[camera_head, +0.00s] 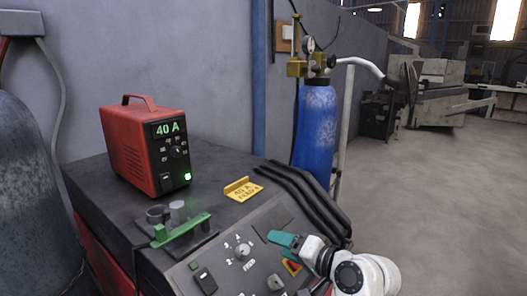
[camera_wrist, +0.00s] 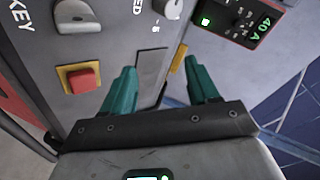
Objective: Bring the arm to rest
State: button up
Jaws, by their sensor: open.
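My gripper (camera_head: 283,240) is in front of the sloped control panel (camera_head: 225,268) of the dark machine, at the lower middle of the head view. Its teal fingers point left there, and the white arm behind it reaches in from the lower right. In the wrist view my gripper (camera_wrist: 162,82) shows two teal fingers spread apart with nothing between them. The panel lies beyond them. Whether the fingertips touch the panel cannot be told.
A red power unit (camera_head: 142,152) reading "40 A" stands on the machine top. A green-handled fixture (camera_head: 182,230) and a yellow sign (camera_head: 243,190) are nearby. Floor at right is clear.

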jog(key=s+d+f+n+g+h, duration=0.25)
jog(key=s+d+f+h, duration=0.45)
jog(key=s+d+f, duration=0.85)
jog(key=s+d+f+g+h, duration=0.1)
jog(key=s+d+f+g, duration=0.1)
jog(key=s, duration=0.7)
jog(key=s+d+f+g+h, duration=0.1)
jog(key=s+d+f+g, duration=0.1)
jog(key=s, duration=0.8)
jog(key=s+d+f+g+h, duration=0.1)
jog(key=s+d+f+g, duration=0.1)
jog(key=s+f, duration=0.3)
jog(key=s+g, duration=0.1)
jog(key=s, duration=0.3)
jog(key=shift+s+d+f+n+h, duration=0.15)
jog(key=shift+d+f+n+h, duration=0.15)
jog(key=shift+d+f+n, duration=0.1)
